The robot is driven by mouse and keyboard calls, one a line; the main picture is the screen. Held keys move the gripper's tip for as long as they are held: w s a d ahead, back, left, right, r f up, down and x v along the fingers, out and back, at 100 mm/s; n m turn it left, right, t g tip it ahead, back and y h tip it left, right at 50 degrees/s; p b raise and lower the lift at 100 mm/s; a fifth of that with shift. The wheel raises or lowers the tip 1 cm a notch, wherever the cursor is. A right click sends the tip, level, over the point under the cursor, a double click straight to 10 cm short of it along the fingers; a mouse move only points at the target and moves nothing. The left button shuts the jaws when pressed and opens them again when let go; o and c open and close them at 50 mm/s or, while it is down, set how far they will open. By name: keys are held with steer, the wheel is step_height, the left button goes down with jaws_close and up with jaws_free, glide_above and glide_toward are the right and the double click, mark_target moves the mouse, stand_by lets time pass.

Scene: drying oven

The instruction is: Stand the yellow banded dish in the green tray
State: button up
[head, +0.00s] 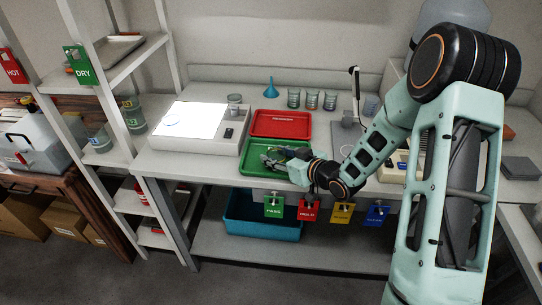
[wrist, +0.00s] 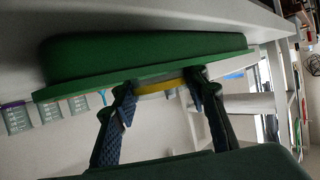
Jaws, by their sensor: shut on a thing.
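The green tray (head: 251,167) lies on the bench near its front edge. It also shows in the wrist view (wrist: 145,55), where the picture is upside down. My gripper (head: 276,160) is over the tray in the head view. In the wrist view my gripper (wrist: 163,92) is shut on the yellow banded dish (wrist: 158,88), one finger on each side. The dish is pale with a yellow band and sits at the tray's rim line. The rim hides part of it, and I cannot tell if it touches the tray floor. The dish is not clear in the head view.
A red tray (head: 282,124) lies just behind the green one. A lit white panel (head: 190,120) is to the left. Several glass beakers (head: 311,99) and a blue funnel (head: 271,88) stand at the back. Coloured tags (head: 308,211) hang along the front edge.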

steer(key=shift+w+f, duration=0.1)
steer(key=shift+f, duration=0.3)
steer(key=shift+r, duration=0.1)
steer(key=shift+f, duration=0.25)
steer(key=o, duration=1.1)
steer(key=shift+r, duration=0.1)
steer(key=shift+r, duration=0.1)
steer(key=shift+d+r, duration=0.15)
steer(key=v, duration=1.2)
